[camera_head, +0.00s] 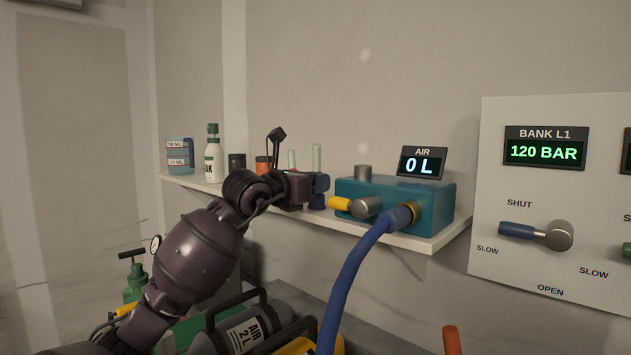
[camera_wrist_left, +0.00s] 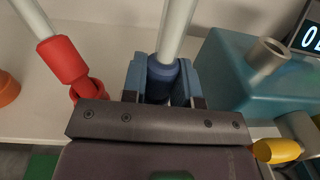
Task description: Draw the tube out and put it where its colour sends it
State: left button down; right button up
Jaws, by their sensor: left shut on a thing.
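My left gripper (camera_head: 318,184) is at the shelf, left of the teal box. In the left wrist view its fingers (camera_wrist_left: 162,80) are shut on the dark blue collar of a clear tube (camera_wrist_left: 177,25). This tube stands upright in the head view (camera_head: 317,157). A dark blue piece (camera_head: 317,201) shows below the fingers; I cannot tell whether the tube is seated in it. A second clear tube with a red collar (camera_wrist_left: 62,60) stands to the left, over a red holder (camera_wrist_left: 88,90); its upper part shows in the head view (camera_head: 291,159). My right gripper is not in view.
The teal box (camera_head: 432,200) carries a silver stub (camera_head: 363,173), a yellow-handled valve (camera_head: 341,203), a blue hose (camera_head: 352,265) and an AIR display (camera_head: 421,162) reading 0 L. A bottle (camera_head: 213,155), a jug (camera_head: 180,155) and small containers stand left on the shelf (camera_head: 420,242). A valve panel (camera_head: 500,180) is at right.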

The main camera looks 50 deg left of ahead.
pick_arm(q)
jog(key=shift+f, duration=0.25)
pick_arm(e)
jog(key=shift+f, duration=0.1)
pick_arm(q)
jog(key=c, duration=1.3)
grip_release()
jog(key=shift+c, duration=0.2)
jog(key=o, duration=0.5)
jog(key=shift+o, duration=0.2)
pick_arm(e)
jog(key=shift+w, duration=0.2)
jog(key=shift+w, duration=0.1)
pick_arm(q)
jog(key=shift+s, duration=0.2)
jog(key=s+p, duration=0.2)
jog(key=s, duration=0.8)
jog(key=shift+s+d, duration=0.2)
jog(key=shift+d, duration=0.15)
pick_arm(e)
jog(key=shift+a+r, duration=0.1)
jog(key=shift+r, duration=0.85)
